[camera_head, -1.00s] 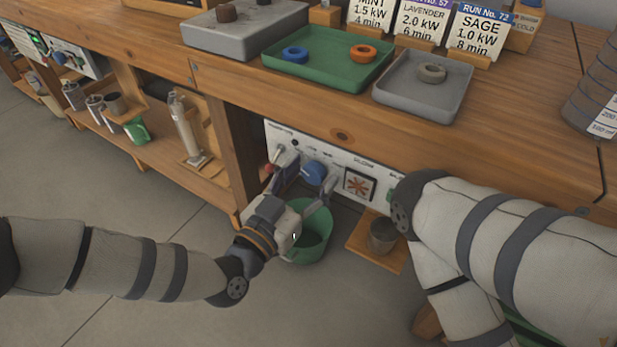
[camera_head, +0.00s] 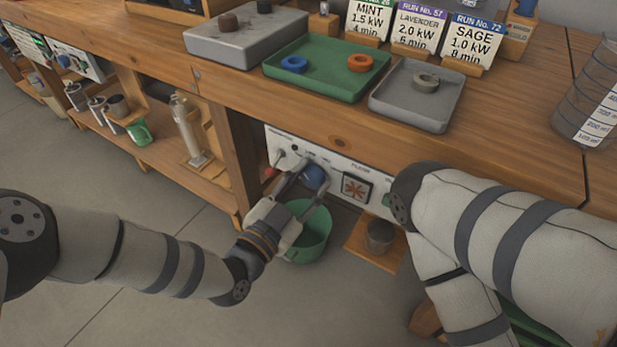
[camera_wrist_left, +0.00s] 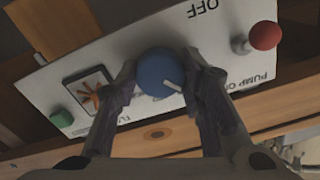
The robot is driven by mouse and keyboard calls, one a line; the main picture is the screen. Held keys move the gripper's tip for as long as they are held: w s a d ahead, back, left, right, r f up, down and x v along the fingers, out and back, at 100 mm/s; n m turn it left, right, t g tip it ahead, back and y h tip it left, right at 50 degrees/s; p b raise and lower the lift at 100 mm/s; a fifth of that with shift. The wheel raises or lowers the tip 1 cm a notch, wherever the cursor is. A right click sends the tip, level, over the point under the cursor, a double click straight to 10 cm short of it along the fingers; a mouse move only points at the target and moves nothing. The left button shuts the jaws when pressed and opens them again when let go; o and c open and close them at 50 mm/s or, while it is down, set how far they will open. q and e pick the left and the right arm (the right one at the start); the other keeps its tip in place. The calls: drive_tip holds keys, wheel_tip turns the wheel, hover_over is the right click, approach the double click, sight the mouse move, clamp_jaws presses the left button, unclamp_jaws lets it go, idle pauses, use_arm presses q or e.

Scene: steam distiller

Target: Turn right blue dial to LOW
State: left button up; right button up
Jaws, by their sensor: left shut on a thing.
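The blue dial (camera_head: 314,177) is on the white control panel (camera_head: 335,176) under the front edge of the bench. My left gripper (camera_head: 306,180) is shut on the dial, one finger on each side.
A red knob (camera_wrist_left: 265,36) and a green button (camera_wrist_left: 61,118) flank the dial on the panel, with an orange star-marked square (camera_head: 356,188) beside it. A green bucket (camera_head: 311,232) stands below.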

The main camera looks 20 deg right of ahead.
use_arm(q)
drive_tip(key=shift+m+p, duration=0.65)
drive_tip(key=shift+m, duration=1.15)
drive_tip(key=o, duration=1.1)
drive_tip(key=shift+o, duration=0.2)
drive_tip(key=v, duration=1.2)
